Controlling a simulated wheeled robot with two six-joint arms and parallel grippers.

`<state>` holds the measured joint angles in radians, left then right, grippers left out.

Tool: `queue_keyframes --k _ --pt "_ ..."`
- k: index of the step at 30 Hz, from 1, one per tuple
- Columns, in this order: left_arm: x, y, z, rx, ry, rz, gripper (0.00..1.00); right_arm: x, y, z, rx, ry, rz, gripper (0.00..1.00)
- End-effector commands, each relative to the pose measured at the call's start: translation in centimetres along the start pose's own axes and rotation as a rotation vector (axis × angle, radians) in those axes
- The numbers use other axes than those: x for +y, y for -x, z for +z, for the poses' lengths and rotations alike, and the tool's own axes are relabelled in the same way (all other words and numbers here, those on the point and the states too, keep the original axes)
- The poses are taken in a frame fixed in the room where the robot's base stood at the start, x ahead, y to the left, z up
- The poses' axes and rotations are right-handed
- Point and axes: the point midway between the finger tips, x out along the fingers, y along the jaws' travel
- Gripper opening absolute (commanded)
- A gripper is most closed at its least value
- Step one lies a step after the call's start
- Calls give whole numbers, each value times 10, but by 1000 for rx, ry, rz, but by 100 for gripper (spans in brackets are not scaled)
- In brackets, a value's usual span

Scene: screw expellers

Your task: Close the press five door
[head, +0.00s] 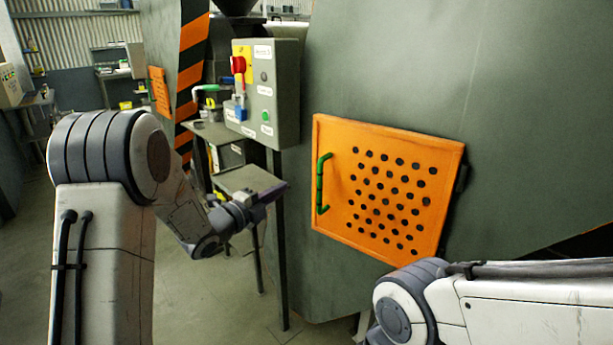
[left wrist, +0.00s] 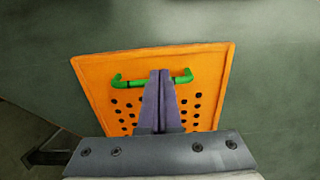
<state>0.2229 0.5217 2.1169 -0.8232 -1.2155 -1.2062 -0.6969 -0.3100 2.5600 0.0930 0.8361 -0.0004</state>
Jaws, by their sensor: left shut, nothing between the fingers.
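The press door (head: 385,188) is an orange panel with many round holes on the grey-green press body. It looks flush or nearly flush with the body in the head view. Its green handle (head: 322,183) is on the door's left side. My left gripper (head: 282,188) is shut and empty, a little left of the door. In the left wrist view the shut fingers (left wrist: 160,75) overlap the middle of the green handle (left wrist: 130,82) and the orange door (left wrist: 88,75); I cannot tell whether they touch. My right gripper is out of view; only my right arm shows at the lower right.
A grey control box (head: 265,95) with a red switch stands left of the door, on a dark post (head: 279,250). A small table (head: 245,180) is behind my left gripper. Another orange panel (head: 159,92) is farther back. Open floor (head: 190,300) shows at lower left.

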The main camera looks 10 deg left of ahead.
Motion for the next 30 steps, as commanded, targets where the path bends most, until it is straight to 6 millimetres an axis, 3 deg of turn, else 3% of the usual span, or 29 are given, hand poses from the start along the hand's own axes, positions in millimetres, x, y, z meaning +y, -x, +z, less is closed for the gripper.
queue_keyframes --k 9,15,21,30 --pt "-2 -70 -2 6 -2 2 0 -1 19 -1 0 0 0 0" --pt "-1 -102 -2 4 -2 2 0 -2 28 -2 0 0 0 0" --pt "0 -115 -2 4 -3 3 0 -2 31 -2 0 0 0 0" --pt "1 -116 -1 3 -3 3 0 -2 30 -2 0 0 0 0"
